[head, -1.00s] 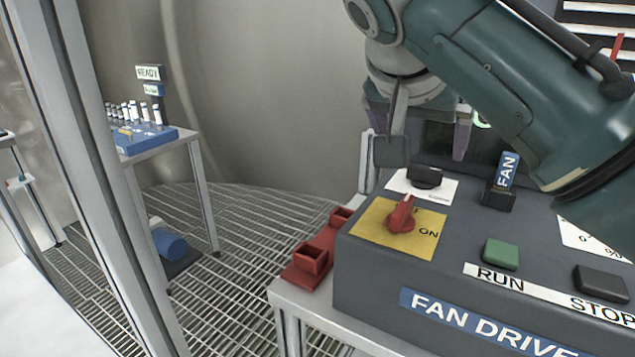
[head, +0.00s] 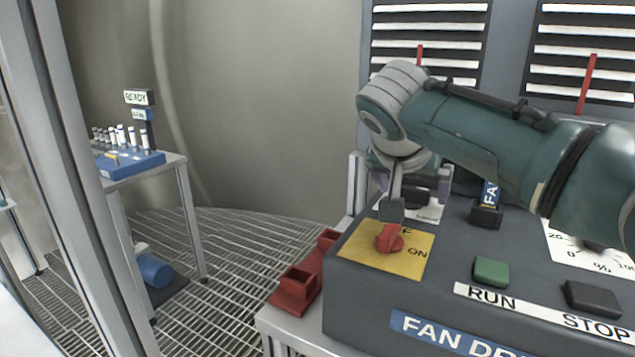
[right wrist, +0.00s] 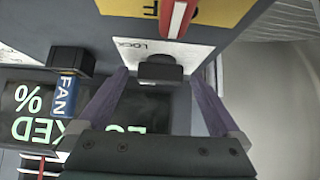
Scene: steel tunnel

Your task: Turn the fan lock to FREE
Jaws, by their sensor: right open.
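The fan lock is a black knob (right wrist: 160,69) on a white plate (right wrist: 150,48) marked LOCK at the back left of the grey fan drive box (head: 365,300). My right gripper (head: 412,186) is open and points down over this knob. In the right wrist view its two purple fingers (right wrist: 160,77) stand on either side of the knob, with gaps showing; I cannot tell how far down they reach. In the head view the gripper and wrist partly hide the knob and plate. My left gripper is not in view.
A red switch (head: 389,238) on a yellow plate (head: 410,262) sits just in front of the lock. A black block with a blue FAN tag (head: 487,215) stands to the right. Green RUN (head: 491,271) and dark STOP (head: 594,298) buttons are nearer. Red bins (head: 295,288) lie left.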

